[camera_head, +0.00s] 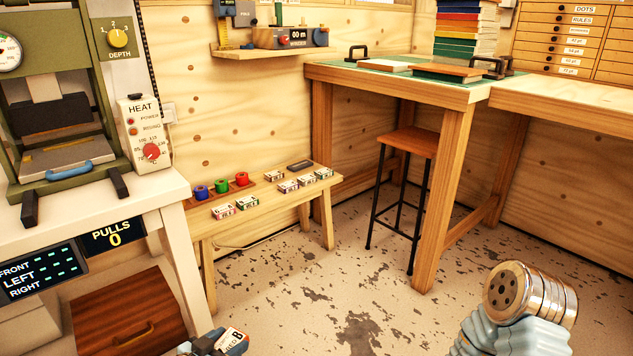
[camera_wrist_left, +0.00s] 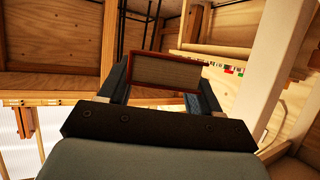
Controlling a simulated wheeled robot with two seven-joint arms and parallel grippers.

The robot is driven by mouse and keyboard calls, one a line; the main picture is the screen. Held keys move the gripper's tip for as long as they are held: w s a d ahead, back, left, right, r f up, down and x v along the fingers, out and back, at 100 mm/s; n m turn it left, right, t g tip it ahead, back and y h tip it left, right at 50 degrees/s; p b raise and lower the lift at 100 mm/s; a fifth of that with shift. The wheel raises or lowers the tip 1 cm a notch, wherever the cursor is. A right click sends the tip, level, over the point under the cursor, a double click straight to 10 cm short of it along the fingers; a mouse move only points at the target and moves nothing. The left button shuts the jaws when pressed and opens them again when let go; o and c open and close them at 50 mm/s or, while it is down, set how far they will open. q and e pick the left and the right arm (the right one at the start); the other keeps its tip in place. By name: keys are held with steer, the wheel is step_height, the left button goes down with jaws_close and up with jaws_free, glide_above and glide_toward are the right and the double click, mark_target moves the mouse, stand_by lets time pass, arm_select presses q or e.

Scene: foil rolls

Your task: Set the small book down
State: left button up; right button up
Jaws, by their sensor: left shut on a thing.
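In the left wrist view, a small book (camera_wrist_left: 165,71) with a red-brown cover edge and beige page block sits between the dark fingers of my left gripper (camera_wrist_left: 160,85), which is shut on it. In the head view only a small part of my left gripper (camera_head: 222,343) shows at the bottom edge, by a white lettered piece; the book cannot be made out clearly there. The book appears held in the air, with no surface seen touching it. My right gripper is not in view.
A low bench (camera_head: 258,207) carries coloured rolls (camera_head: 221,187) and several small boxes (camera_head: 223,211). A press (camera_head: 60,100) stands on a white table at left. A tall workbench (camera_head: 385,75) holds a book stack (camera_head: 465,30); a stool (camera_head: 408,142) stands beside it. Open floor lies between.

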mark_target(230, 336)
arm_select(q)
step_height(230, 336, up, 10)
steer(key=w+n+t+y, duration=0.1)
steer(key=w+n+y, duration=0.1)
steer(key=shift+r, duration=0.2)
steer(key=shift+w+d+f, duration=0.1)
